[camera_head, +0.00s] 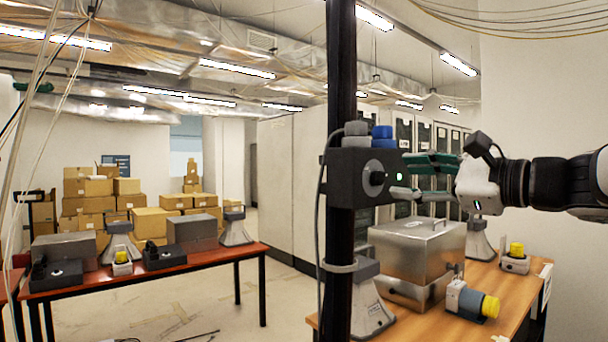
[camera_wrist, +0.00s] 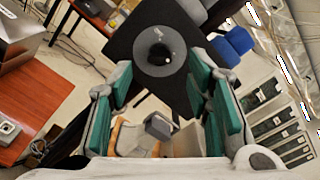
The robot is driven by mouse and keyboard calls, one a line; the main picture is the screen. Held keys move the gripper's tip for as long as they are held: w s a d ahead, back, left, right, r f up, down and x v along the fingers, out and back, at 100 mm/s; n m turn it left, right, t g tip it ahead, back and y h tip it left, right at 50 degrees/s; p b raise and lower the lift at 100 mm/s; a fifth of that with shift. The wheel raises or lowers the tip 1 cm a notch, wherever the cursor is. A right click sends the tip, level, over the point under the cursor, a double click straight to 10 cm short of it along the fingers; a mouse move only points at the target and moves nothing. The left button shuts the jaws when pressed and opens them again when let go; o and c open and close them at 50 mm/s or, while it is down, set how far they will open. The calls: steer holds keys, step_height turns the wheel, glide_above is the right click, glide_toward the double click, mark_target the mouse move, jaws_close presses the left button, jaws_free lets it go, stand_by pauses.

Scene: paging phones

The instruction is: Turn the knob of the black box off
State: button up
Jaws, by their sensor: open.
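The black box (camera_head: 345,185) is fixed on a dark vertical post in the head view. Its round knob (camera_head: 376,178) is on the face turned toward my gripper. In the wrist view the black box (camera_wrist: 128,42) lies ahead, with the knob (camera_wrist: 158,54) on a grey round plate. My gripper (camera_head: 402,176) has green-padded fingers and points left at the knob, close to it. In the wrist view my gripper (camera_wrist: 158,92) is open, its fingers spread to both sides below the knob. No contact with the knob is clear.
Blue (camera_head: 382,138) and grey (camera_head: 356,135) fittings stand on top of the box. Below are a metal case (camera_head: 415,250) and a yellow-knobbed device (camera_head: 472,302) on a wooden table (camera_head: 520,290). A red table (camera_head: 120,277) stands at left.

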mark_target(383, 177)
steer(key=shift+x, duration=2.55)
jaws_close()
